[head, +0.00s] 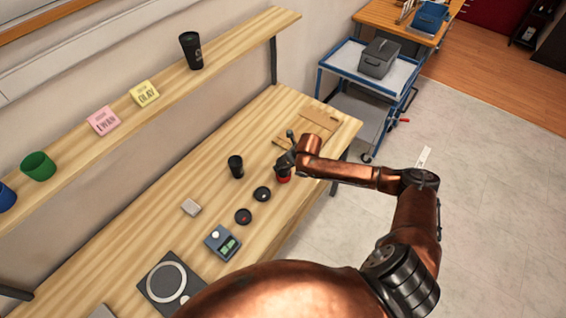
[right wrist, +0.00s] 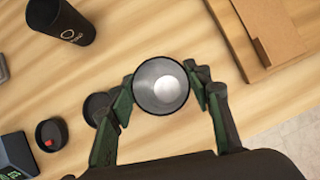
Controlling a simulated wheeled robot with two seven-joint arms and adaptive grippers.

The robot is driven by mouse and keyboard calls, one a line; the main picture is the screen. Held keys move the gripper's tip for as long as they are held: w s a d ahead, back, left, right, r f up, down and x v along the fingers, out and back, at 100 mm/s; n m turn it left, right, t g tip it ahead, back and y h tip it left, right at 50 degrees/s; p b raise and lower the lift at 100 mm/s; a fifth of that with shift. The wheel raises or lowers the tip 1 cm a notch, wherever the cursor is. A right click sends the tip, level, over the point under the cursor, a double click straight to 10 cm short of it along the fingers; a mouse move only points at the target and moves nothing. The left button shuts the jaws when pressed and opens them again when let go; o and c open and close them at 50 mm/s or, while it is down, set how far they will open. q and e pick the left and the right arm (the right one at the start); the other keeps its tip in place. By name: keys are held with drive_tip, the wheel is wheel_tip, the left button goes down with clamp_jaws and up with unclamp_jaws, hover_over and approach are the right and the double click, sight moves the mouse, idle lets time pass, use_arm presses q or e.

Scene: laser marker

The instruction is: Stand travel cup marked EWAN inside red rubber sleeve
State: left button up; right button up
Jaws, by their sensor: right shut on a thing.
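My right gripper (head: 284,161) is at the far part of the workbench, its fingers on both sides of a cup (right wrist: 162,86). In the right wrist view I look down into its open top, dark rim and metallic inside; its marking is hidden. The red rubber sleeve (head: 283,178) shows just below the gripper in the head view. I cannot tell whether the cup is in it or above it. A second black cup (head: 236,167) stands to the left; it shows in the right wrist view (right wrist: 62,20) with a pale logo, name not readable. My left gripper is out of view.
Two dark lids (head: 262,194) (head: 243,216) lie near the cups. The shelf holds another black cup (head: 191,52), pink (head: 103,121) and yellow cards (head: 145,93), and a green sleeve (head: 38,166).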

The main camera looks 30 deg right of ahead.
drive_tip(key=shift+f, duration=0.45)
drive_tip(key=o, duration=0.8)
drive_tip(key=shift+o, duration=0.7)
drive_tip(key=o, duration=0.4)
drive_tip(key=shift+o, duration=0.2)
drive_tip(key=shift+r, duration=0.1)
wheel_tip(320, 180, up, 8)
drive_tip(key=p, duration=0.7)
